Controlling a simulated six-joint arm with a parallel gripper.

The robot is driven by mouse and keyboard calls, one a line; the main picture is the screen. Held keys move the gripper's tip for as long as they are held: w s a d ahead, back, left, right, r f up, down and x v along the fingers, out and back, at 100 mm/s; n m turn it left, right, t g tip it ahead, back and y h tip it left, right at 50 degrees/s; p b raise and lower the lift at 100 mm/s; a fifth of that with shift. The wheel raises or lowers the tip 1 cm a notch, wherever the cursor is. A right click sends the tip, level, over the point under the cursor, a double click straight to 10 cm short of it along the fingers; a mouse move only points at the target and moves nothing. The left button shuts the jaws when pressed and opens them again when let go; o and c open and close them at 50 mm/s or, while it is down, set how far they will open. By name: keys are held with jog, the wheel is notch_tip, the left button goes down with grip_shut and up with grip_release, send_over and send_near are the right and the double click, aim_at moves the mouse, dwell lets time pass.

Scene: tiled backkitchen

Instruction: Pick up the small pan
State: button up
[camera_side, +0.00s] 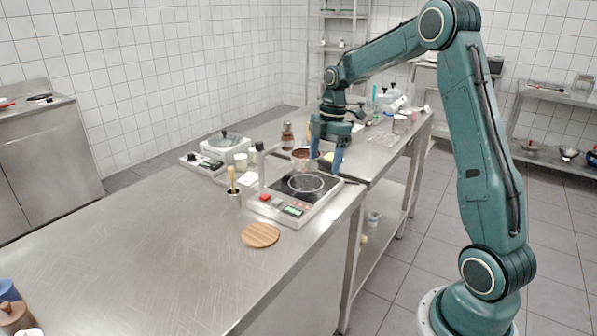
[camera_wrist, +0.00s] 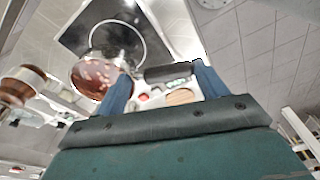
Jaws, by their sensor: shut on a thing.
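The small pan (camera_side: 301,156) is copper-coloured with reddish contents, and shows at the back edge of the cooktop in the side view. In the wrist view the pan (camera_wrist: 92,77) is at upper left, and its dark handle (camera_wrist: 168,72) extends right between the two blue fingers. My gripper (camera_side: 326,158) points down beside the pan, shut on its handle; it also shows in the wrist view (camera_wrist: 162,74). The fingers partly hide the pan in the side view. I cannot tell whether the pan touches the surface below.
The black cooktop (camera_side: 318,199) with a pale ring stands near the counter's right edge. The front-left steel counter (camera_side: 150,240) is largely clear.

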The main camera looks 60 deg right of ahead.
jog(key=shift+r, duration=2.4)
jog(key=s+a+f+n, duration=0.1)
jog(key=a+f, duration=0.3)
jog(key=a, duration=0.6)
jog(key=s+a+f+n, duration=0.1)
jog(key=a+f+n, duration=0.2)
jog(key=a, duration=0.7)
jog(key=shift+s+a+f+g, duration=0.15)
jog(key=shift+f+g, duration=0.15)
jog(key=shift+f, duration=0.1)
jog(key=shift+f, duration=0.2)
jog(key=shift+f, duration=1.85)
jog(key=shift+f, duration=0.15)
